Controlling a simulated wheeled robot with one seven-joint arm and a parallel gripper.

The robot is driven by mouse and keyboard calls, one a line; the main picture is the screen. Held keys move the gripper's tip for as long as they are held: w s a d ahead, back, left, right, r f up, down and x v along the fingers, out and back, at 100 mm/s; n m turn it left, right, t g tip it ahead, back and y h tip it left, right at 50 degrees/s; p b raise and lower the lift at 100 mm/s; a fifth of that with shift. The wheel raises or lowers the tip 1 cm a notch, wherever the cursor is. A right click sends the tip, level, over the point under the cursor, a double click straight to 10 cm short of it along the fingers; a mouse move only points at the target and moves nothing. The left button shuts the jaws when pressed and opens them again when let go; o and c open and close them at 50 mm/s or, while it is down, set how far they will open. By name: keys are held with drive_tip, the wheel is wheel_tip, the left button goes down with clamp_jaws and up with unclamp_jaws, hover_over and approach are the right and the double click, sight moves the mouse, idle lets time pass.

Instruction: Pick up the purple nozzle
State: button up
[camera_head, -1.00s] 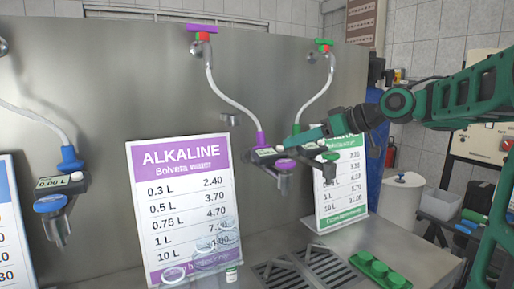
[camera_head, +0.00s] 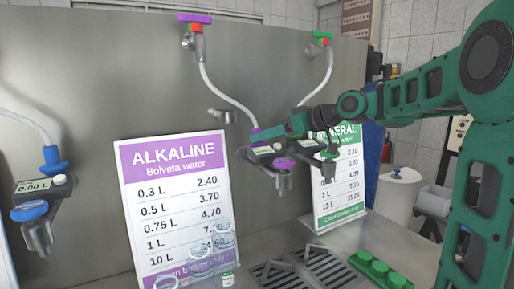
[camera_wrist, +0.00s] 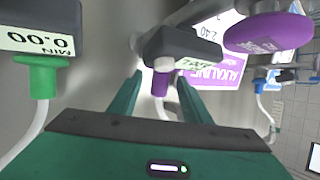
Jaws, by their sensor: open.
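The purple nozzle has a dark body with a display, a purple collar and a purple round cap (camera_head: 283,162) over a metal spout. It hangs from a pale hose in front of the steel panel. In the wrist view its dark body (camera_wrist: 183,45) is just ahead, with the purple cap to the upper right. My gripper (camera_wrist: 159,78) is open, one finger on each side of the purple collar; I cannot tell if they touch it. In the head view my gripper (camera_head: 268,134) is at the nozzle's upper end and partly hides it.
A green-collared nozzle (camera_wrist: 43,72) hangs close on the left in the wrist view. The ALKALINE sign (camera_head: 177,210) and green MINERAL sign (camera_head: 340,180) stand behind. A blue nozzle (camera_head: 35,212) is far left.

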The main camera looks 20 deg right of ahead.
drive_tip(key=shift+x, duration=1.5)
clamp_jaws()
drive_tip(key=shift+r, duration=0.1)
wheel_tip(320, 180, up, 14)
drive_tip(key=shift+r, duration=0.15)
idle(0.3)
drive_tip(key=shift+w+a, duration=0.2)
drive_tip(key=shift+w, duration=0.65)
drive_tip(key=shift+w+a, duration=0.2)
drive_tip(key=shift+w, duration=0.65)
drive_tip(key=shift+w+a, duration=0.25)
drive_tip(key=shift+w, duration=0.6)
